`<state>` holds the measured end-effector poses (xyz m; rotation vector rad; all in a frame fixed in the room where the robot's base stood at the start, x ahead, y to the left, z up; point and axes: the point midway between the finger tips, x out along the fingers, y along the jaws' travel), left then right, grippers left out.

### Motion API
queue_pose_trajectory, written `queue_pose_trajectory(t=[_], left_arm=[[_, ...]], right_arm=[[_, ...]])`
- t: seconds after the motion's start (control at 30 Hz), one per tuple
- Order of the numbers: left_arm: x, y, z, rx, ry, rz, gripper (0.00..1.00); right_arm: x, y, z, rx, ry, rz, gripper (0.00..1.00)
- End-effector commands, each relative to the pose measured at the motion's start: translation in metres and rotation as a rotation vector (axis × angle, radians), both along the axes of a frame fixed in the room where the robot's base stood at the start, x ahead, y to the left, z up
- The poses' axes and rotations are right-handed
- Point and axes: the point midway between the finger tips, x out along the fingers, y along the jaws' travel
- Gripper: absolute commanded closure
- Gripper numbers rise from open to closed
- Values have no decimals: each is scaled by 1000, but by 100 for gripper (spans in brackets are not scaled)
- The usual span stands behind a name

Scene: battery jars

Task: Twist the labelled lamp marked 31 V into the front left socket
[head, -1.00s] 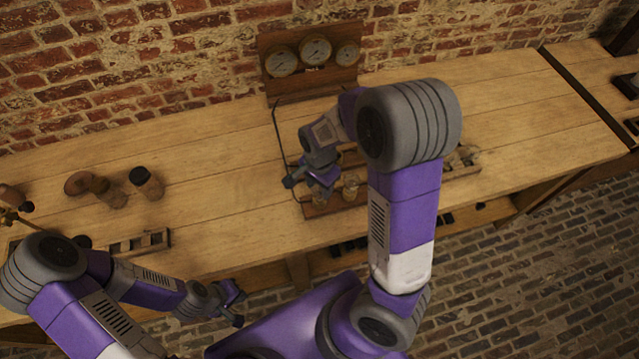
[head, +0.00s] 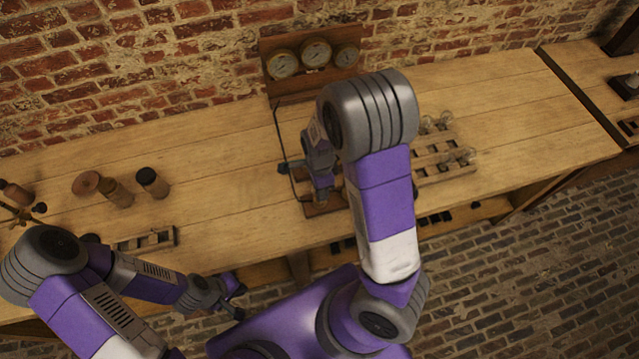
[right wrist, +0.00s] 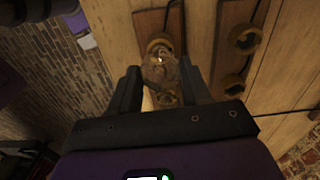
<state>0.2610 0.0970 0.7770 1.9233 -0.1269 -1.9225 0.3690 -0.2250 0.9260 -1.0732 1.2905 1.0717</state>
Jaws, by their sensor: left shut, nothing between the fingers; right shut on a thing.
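My right gripper (right wrist: 159,72) is shut on a clear glass lamp (right wrist: 163,72); its label cannot be read in the right wrist view. The lamp overlaps a brass ring socket (right wrist: 158,44), the front left one, on a dark wooden board (right wrist: 145,22). I cannot tell whether the lamp's base touches or sits inside it. Another front socket is partly hidden beneath the lamp, and two back sockets (right wrist: 245,39) (right wrist: 232,85) look empty. In the head view my right gripper (head: 323,193) points down over the socket board (head: 314,210). My left gripper (head: 238,297) is shut and empty before the bench.
A slotted wooden rack (head: 458,170) with several glass lamps lies right of my right arm. A gauge panel (head: 300,85) stands at the wall, with a cable running to the board. Corked jars (head: 152,182) and a small rack (head: 150,240) are at left. The bench middle-left is clear.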

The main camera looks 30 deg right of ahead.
Motion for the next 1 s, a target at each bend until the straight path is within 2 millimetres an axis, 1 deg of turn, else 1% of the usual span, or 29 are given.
queue_pose_trajectory(t=[0.17,0.27,0.8,1.0], left_arm=[[0,0,1,0,0,0,100],[0,0,6,0,0,0,100],[0,0,33,0,0,0,100],[0,0,41,0,0,0,100]], right_arm=[[-1,0,-1,0,3,-8,89],[-1,0,0,-1,4,-52,89],[-1,-1,1,-2,4,-423,89],[0,-1,0,-2,3,-535,89]])
